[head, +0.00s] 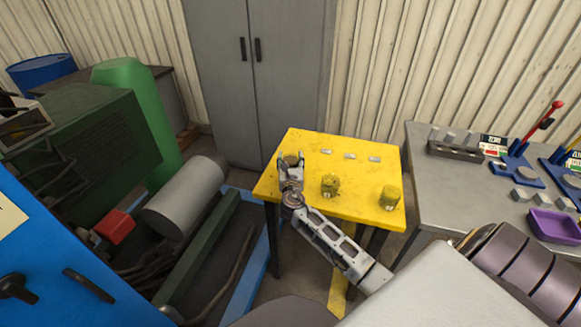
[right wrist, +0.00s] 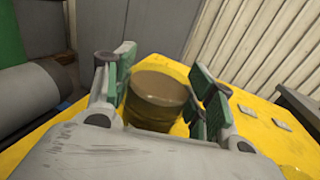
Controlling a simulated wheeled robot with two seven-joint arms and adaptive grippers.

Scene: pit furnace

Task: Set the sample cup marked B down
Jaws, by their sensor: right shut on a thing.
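My right gripper (head: 291,160) is over the left part of the yellow table (head: 345,205). In the right wrist view its green-padded fingers (right wrist: 162,85) are shut on a yellowish sample cup (right wrist: 158,88), whose round brown top faces the camera. No letter on the held cup can be read, and its base is hidden, so I cannot tell whether it touches the table. Two more yellow cups stand upright on the table, one in the middle (head: 330,186) and one at the right (head: 391,198). Their marks are too small to read. My left gripper is not in view.
Small pale plates (head: 349,155) lie in a row behind the cups. A grey bench (head: 450,195) at the right holds a purple tray (head: 553,227) and blue fixtures. A grey cabinet (head: 262,80) stands behind. A grey cylinder (head: 185,196) and green machine (head: 85,140) are left.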

